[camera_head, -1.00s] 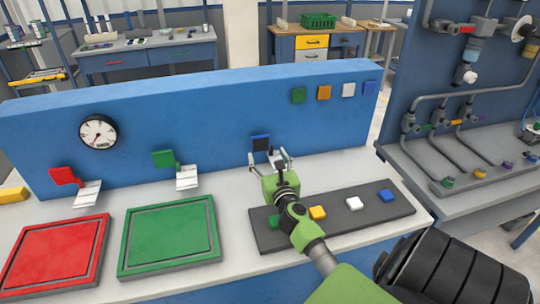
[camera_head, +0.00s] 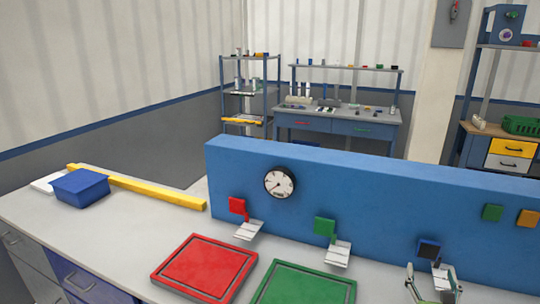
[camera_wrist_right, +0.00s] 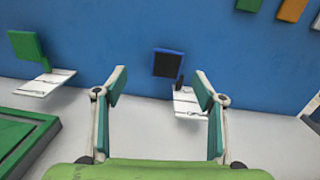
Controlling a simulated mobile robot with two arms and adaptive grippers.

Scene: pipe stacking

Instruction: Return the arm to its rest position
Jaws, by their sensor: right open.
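My right gripper (camera_head: 432,276) is at the lower right edge of the head view, just in front of the blue upright panel (camera_head: 330,185). Its two fingers are spread, with nothing between them. In the right wrist view the open fingers (camera_wrist_right: 161,82) point at the panel, below and around the line of a black square with a blue rim (camera_wrist_right: 168,63). A small white ledge (camera_wrist_right: 190,103) sits under that square, partly behind the right-hand finger. My left gripper is not in view.
A red tray (camera_head: 205,267) and a green tray (camera_head: 305,285) lie on the grey bench. A gauge (camera_head: 279,183) and a green plate (camera_head: 324,226) are on the panel. A blue bin (camera_head: 80,188) and a long yellow bar (camera_head: 140,188) lie at the left, with bare bench before them.

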